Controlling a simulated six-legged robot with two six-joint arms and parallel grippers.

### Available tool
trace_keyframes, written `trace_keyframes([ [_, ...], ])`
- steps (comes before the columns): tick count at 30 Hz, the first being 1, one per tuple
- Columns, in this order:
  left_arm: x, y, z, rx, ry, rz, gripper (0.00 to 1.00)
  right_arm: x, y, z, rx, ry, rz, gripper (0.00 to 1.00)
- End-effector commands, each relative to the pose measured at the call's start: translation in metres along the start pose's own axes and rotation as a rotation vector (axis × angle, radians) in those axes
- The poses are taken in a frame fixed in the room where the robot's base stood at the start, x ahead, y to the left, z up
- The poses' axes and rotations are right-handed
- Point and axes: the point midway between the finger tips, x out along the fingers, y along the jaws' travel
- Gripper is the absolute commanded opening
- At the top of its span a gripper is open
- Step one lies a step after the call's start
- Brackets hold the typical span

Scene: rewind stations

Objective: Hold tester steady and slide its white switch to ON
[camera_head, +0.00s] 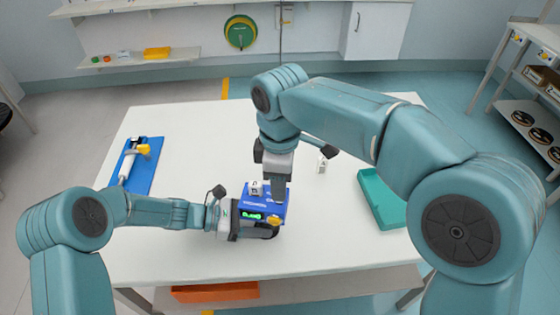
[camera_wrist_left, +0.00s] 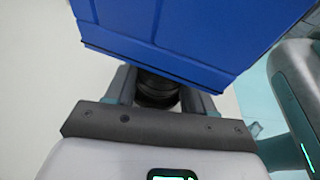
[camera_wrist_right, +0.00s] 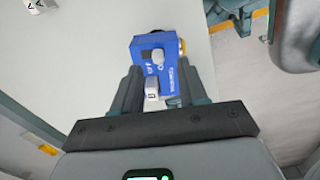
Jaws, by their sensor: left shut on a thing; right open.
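The blue tester (camera_head: 247,197) is near the front middle of the white table, with a lit green display and a yellow part at its right. My left gripper (camera_head: 236,229) is shut on it from the left; the left wrist view shows the fingers around a dark round part beside the blue body (camera_wrist_left: 180,35). My right gripper (camera_head: 279,192) is open and points down over the tester's right part. In the right wrist view the tester (camera_wrist_right: 172,80) shows lettering like OFF beside a pale switch knob (camera_wrist_right: 157,57) and dark slot.
A white lettered cube (camera_head: 256,188) is on or behind the tester; I cannot tell which. Another cube (camera_head: 321,166) stands farther right. A blue tray (camera_head: 140,178) holds a white cylinder at left. A teal tray (camera_head: 380,203) lies at right. The table's back middle is clear.

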Motion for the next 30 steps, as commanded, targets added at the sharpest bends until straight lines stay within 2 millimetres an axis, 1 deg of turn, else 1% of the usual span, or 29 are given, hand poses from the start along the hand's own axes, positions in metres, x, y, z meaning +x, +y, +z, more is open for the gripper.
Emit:
trace_keyframes([
  [1, 0.000, 0.000, 0.000, -0.001, 0.000, 0.000, 0.36, -0.013, 0.001, -0.001, 0.000, 0.004, 0.005, 0.43],
  [6, 0.000, 0.000, 0.000, -0.001, 0.000, -0.001, 0.36, -0.050, 0.000, -0.001, -0.001, 0.005, 0.002, 0.43],
  [10, 0.000, 0.000, 0.000, -0.001, 0.000, -0.001, 0.36, -0.069, 0.000, -0.001, 0.000, 0.003, 0.000, 0.43],
  [15, 0.000, 0.000, 0.000, -0.001, 0.000, -0.001, 0.36, -0.079, 0.000, 0.000, -0.001, 0.002, -0.001, 0.43],
  [25, 0.000, 0.000, 0.000, -0.001, 0.000, -0.001, 0.36, -0.079, 0.000, 0.000, -0.001, 0.001, -0.002, 0.43],
  [26, 0.000, 0.000, 0.000, -0.001, 0.000, -0.001, 0.63, -0.079, 0.000, 0.000, -0.001, 0.001, -0.002, 0.43],
  [27, 0.000, 0.000, 0.000, -0.001, 0.000, -0.001, 0.76, -0.079, 0.000, 0.000, -0.001, 0.001, -0.002, 0.43],
  [28, 0.000, 0.000, 0.000, -0.001, 0.000, -0.001, 0.83, -0.079, 0.000, 0.000, -0.001, 0.001, -0.002, 0.43],
  [30, 0.000, 0.000, 0.000, -0.001, 0.000, -0.001, 0.83, -0.079, 0.000, 0.000, -0.001, 0.001, -0.002, 0.43],
])
